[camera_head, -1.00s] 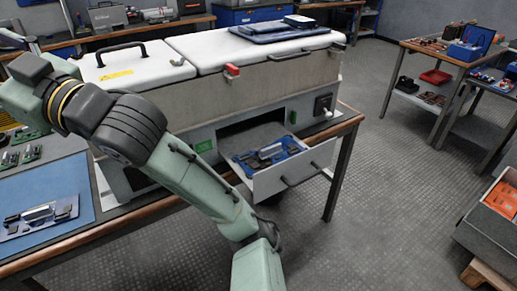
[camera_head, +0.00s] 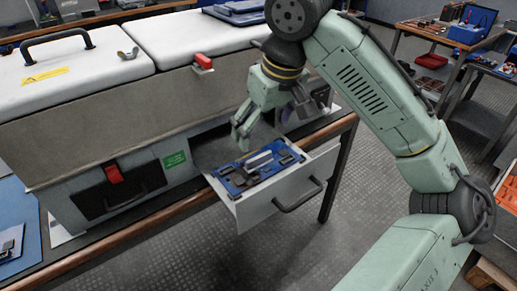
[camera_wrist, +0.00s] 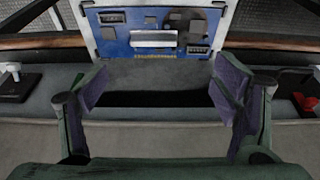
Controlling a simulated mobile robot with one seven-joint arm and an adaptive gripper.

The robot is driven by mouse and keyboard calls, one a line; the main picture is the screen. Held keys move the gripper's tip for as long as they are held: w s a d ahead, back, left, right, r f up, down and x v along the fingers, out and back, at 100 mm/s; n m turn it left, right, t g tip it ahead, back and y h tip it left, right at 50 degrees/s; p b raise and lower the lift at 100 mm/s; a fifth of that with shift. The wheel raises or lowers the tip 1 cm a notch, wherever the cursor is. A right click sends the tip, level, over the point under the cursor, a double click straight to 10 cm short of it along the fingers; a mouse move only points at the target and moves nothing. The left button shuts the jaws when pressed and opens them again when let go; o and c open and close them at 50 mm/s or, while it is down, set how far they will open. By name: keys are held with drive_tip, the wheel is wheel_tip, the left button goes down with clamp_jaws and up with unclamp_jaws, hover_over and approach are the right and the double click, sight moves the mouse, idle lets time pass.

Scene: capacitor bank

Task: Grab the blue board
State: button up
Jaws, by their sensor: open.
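The blue board (camera_head: 258,172) lies in the pulled-out drawer (camera_head: 277,200) of the grey-and-white machine. It carries a silver block and several dark parts. In the wrist view the blue board (camera_wrist: 155,38) is at the top middle, beyond the fingertips, with a gold contact strip on its near edge. My gripper (camera_head: 240,136) is above the back of the drawer, close to the machine's front. In the wrist view my gripper (camera_wrist: 160,88) has its two padded fingers wide apart with nothing between them. The fingers do not touch the board.
Open floor lies in front.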

hover_over(260, 157)
drive_tip(key=s, duration=0.2)
drive_tip(key=f, duration=0.5)
drive_tip(key=shift+d, duration=0.2)
drive_tip(key=x, duration=0.5)
drive_tip(key=shift+w+d+f, duration=0.25)
drive_tip(key=shift+w, duration=0.15)
drive_tip(key=c, duration=1.4)
